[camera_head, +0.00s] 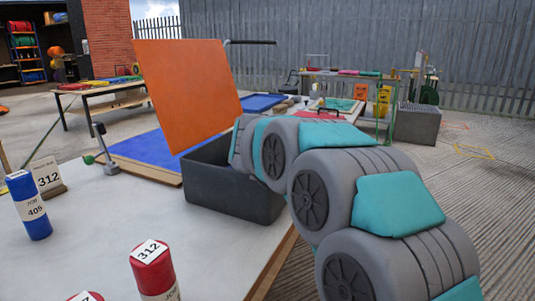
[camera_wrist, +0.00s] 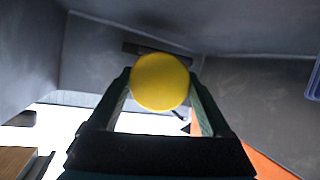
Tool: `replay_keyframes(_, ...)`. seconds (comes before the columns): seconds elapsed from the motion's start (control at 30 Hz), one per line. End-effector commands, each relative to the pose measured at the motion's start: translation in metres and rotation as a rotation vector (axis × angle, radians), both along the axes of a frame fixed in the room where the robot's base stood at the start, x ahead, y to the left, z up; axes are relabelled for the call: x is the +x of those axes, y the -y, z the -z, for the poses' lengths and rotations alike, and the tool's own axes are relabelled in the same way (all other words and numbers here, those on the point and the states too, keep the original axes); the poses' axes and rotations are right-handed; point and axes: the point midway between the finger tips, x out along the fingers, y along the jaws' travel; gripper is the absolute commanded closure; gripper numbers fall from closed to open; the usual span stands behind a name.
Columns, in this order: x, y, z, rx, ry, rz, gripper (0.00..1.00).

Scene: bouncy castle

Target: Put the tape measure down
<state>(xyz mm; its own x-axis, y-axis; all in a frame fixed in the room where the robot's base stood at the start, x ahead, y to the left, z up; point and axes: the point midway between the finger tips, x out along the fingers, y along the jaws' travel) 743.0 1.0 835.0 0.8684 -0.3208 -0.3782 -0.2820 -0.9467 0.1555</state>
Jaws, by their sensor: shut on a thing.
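My gripper (camera_wrist: 160,84) is shut on a round yellow thing, which looks like the tape measure (camera_wrist: 160,68), in the wrist view. Its two dark fingers press on either side of it. Grey walls (camera_wrist: 255,95) surround the gripper in that view and look like the inside of the dark grey bin (camera_head: 235,198). In the head view my arm reaches over the bin's right side, and the gripper and tape measure are hidden there. I cannot tell whether the tape measure touches the bin's floor.
An orange panel (camera_head: 185,90) stands tilted behind the bin. The table's middle is bare. A blue board (camera_head: 150,148) lies behind.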

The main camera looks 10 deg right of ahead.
Motion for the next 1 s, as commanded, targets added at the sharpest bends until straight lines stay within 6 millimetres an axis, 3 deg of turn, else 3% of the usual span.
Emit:
replay_keyframes(0.87, 0.000, 0.001, 0.017, 0.000, 0.000, 0.002, 0.87)
replay_keyframes(0.9, 0.000, 0.001, 0.018, 0.000, -0.001, 0.002, 0.16)
replay_keyframes(1.0, 0.000, 0.001, 0.019, 0.000, -0.002, 0.002, 0.05)
